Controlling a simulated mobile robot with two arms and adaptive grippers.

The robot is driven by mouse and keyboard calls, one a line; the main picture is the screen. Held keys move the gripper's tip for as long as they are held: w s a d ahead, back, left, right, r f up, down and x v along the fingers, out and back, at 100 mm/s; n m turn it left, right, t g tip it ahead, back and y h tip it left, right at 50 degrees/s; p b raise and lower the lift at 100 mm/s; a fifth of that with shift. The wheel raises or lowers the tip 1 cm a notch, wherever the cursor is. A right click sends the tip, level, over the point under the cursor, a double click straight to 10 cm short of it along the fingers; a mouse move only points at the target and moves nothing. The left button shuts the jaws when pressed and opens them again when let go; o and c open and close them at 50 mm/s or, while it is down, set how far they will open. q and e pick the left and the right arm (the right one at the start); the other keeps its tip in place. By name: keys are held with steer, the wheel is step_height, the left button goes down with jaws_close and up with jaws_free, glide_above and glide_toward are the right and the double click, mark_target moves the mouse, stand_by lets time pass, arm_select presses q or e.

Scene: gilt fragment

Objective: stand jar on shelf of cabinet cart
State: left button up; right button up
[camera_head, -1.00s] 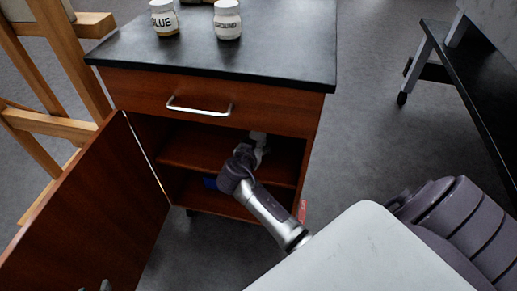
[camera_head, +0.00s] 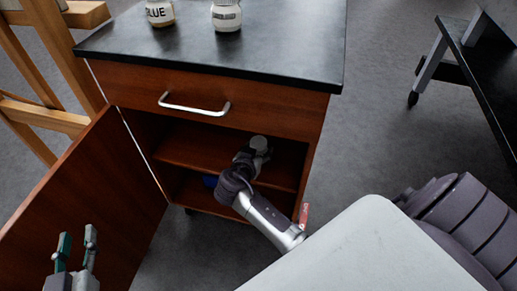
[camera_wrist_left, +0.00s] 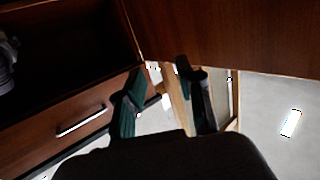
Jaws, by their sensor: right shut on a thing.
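The cabinet cart (camera_head: 240,90) stands with its door (camera_head: 80,210) swung open to the left. Its inside shelf (camera_head: 195,147) shows below the drawer. My right gripper (camera_head: 250,157) reaches into the open compartment, shut on a jar (camera_head: 259,143) with a pale round top. The jar is at shelf height; my gripper hides its lower part, so I cannot tell whether it touches the shelf. My left gripper (camera_head: 77,243) is open and empty in front of the open door. Its two spread fingers also show in the left wrist view (camera_wrist_left: 160,80).
Two labelled jars, one marked BLUE (camera_head: 160,13) and another (camera_head: 227,15), stand on the black cart top. A wooden easel (camera_head: 45,110) is at left, a dark table (camera_head: 485,70) at right.

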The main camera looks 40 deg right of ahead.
steer(key=shift+f, duration=0.1)
arm_select(q)
steer(key=shift+d+r+t, duration=0.15)
steer(key=shift+r+t, duration=0.15)
steer(key=shift+r, duration=0.15)
arm_select(e)
steer(key=o, duration=1.3)
arm_select(q)
steer(key=shift+w, duration=0.1)
steer(key=s+a+f+g+y+p, duration=0.1)
steer(key=s+a+f+g+p, duration=0.1)
steer(key=s+f+g, duration=0.3)
step_height(320, 180, down, 4)
steer(key=shift+s+a+r+g+y, duration=0.15)
steer(key=shift+a+g+y, duration=0.3)
steer(key=shift+g, duration=0.25)
arm_select(e)
steer(key=s+a+r+n+t+y, duration=0.1)
steer(key=s+a+r+n+y, duration=0.3)
steer(key=s+a+n+y, duration=0.2)
steer(key=s+a+r+n+t+y, duration=0.1)
steer(key=s+a+r+n+y, duration=0.3)
steer(key=s+a, duration=0.5)
steer(key=n+y, duration=0.2)
steer(key=n, duration=0.1)
steer(key=shift+s+a+y, duration=0.25)
steer(key=shift+s+y, duration=0.05)
steer(key=shift+s, duration=0.05)
steer(key=shift+r, duration=0.1)
